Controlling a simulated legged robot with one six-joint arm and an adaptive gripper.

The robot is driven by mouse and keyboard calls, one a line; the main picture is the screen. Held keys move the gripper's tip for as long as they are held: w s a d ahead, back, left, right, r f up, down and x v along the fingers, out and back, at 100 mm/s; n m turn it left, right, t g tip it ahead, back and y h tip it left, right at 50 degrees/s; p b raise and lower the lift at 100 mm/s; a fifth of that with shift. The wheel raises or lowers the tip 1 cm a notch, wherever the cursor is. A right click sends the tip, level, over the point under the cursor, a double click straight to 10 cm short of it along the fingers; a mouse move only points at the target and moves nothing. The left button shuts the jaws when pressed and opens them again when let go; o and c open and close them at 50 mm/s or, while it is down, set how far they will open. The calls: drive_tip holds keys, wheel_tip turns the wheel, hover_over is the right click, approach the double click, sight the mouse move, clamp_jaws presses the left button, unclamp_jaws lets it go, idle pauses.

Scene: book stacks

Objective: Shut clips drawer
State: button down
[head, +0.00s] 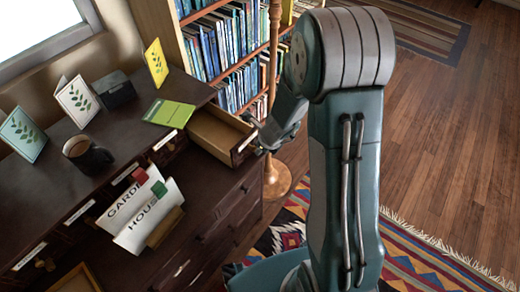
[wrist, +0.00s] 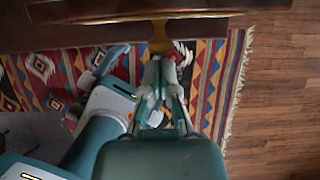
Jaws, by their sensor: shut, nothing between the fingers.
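A small wooden drawer (head: 218,134) stands pulled out at the right end of the dark desk's upper row. It looks empty inside, and the label on its front is too small to read, so I cannot confirm it is the clips drawer. My gripper (head: 262,143) is at the drawer's front, by its knob. In the wrist view my gripper (wrist: 163,66) is shut and empty, its fingertips close to a brass knob (wrist: 160,42) below the drawer's front edge (wrist: 110,17). I cannot tell whether they touch.
The desk top holds a dark mug (head: 88,155), a green booklet (head: 169,113) and several standing cards. Two signs (head: 143,208) lean below. A bookcase (head: 222,45) and a wooden pole (head: 274,90) stand behind the drawer. A patterned rug (head: 420,250) covers the floor.

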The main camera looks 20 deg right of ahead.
hover_over(213, 132)
drive_tip(key=s, duration=0.1)
drive_tip(key=shift+s+d, duration=0.15)
drive_tip(key=shift+d, duration=0.1)
drive_tip(key=shift+w+a, duration=0.4)
drive_tip(key=shift+w, duration=0.2)
drive_tip(key=shift+w, duration=0.1)
drive_tip(key=shift+d, duration=0.1)
